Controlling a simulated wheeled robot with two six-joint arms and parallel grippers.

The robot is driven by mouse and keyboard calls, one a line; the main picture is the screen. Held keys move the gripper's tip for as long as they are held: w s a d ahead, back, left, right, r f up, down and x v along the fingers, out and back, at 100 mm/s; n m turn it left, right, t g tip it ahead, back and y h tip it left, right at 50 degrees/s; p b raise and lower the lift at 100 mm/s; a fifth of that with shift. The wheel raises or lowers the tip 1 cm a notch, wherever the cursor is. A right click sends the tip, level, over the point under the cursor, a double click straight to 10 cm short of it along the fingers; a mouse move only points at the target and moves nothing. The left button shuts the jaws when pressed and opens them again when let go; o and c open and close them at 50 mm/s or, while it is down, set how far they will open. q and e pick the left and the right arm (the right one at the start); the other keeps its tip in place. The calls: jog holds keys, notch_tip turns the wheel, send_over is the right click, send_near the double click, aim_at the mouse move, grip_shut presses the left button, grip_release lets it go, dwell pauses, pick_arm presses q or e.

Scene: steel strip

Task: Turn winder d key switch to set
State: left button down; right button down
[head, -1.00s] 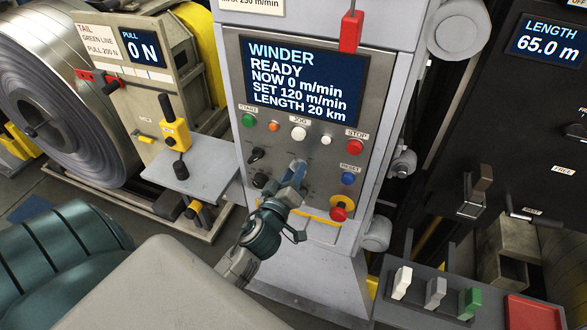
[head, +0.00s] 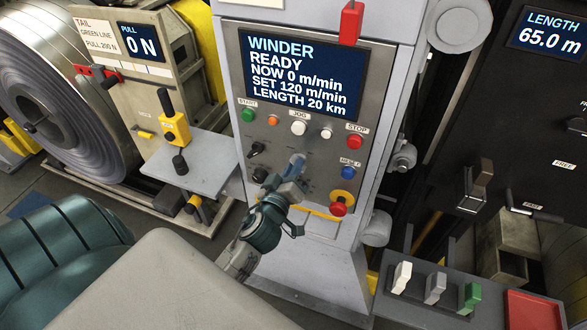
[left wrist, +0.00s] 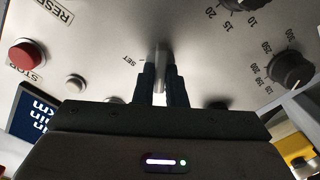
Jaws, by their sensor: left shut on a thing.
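The winder panel (head: 330,155) is a grey upright face with buttons, knobs and a screen reading WINDER READY, NOW 0 m/min, SET 120 m/min. My left gripper (head: 296,170) is at the lower middle of this panel and covers the key switch there. In the left wrist view my left gripper (left wrist: 160,93) has its two dark fingers shut on the key (left wrist: 162,68), a narrow upright grey piece. A SET label (left wrist: 130,61) is just left of the key. The rest of the switch is hidden behind the fingers. My right gripper is not in view.
A red STOP button (head: 355,142), a blue reset button (head: 348,172) and a red button on yellow (head: 340,205) are right of the gripper. Two black knobs (head: 257,150) are left. A grey shelf (head: 205,165) juts out further left.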

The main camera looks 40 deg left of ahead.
pick_arm(q)
jog(key=shift+w+d+m+p, duration=0.1)
jog(key=shift+d+m+p, duration=0.1)
jog(key=shift+m, duration=3.9)
jog(key=shift+d+m+p, duration=0.1)
jog(key=shift+m+p, duration=0.05)
jog(key=shift+m, duration=4.25)
jog(key=c, duration=1.5)
grip_release()
